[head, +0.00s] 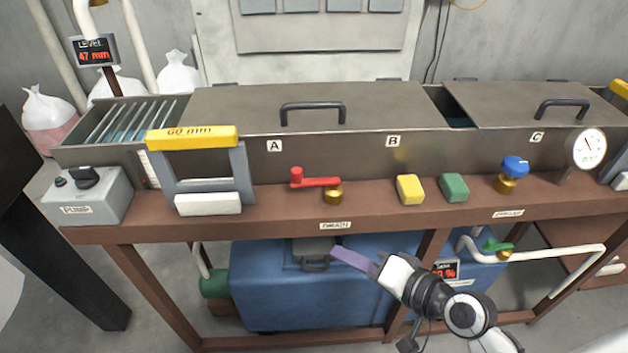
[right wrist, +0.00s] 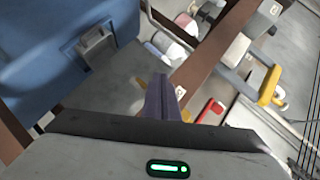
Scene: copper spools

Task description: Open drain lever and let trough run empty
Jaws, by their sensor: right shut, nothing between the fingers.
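The red drain lever (head: 318,181) sits on the brown bench ledge above the DRAIN label (head: 335,225). Its arm points left from a brass valve body (head: 333,196), along the trough front. The grey metal trough (head: 340,160) runs behind it, mostly under lids. The level display (head: 93,50) reads 47 mm. My right gripper (head: 336,251) is shut and empty, below the lever, in front of the blue tank. Its dark purple fingers (right wrist: 162,98) are together in the right wrist view. A red piece (right wrist: 210,110), apparently the lever, shows right of them, apart. My left gripper is not in view.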

